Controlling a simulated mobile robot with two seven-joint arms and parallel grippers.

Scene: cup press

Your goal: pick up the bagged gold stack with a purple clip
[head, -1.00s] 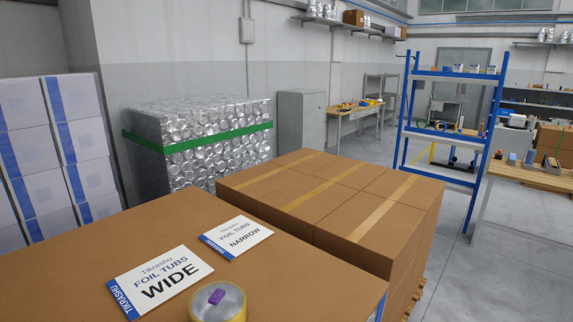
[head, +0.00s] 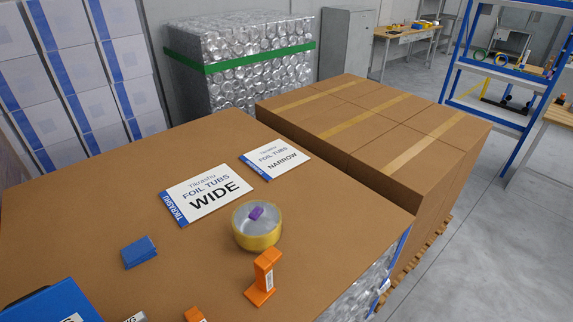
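The bagged gold stack (head: 256,232) stands on the brown cardboard surface, in the lower middle of the head view. It is round and low, with a gold side and a clear, shiny wrap over its top. A purple clip (head: 257,212) sits on top of it near the middle. Nothing covers the stack. Neither of my grippers shows in the head view.
An upright orange object (head: 264,278) stands close in front of the stack. The WIDE card (head: 207,192) and NARROW card (head: 275,160) lie behind it. A small blue block (head: 139,252) lies left. Another blue object (head: 50,305) is at the lower left. Taped cartons (head: 375,125) stand beyond.

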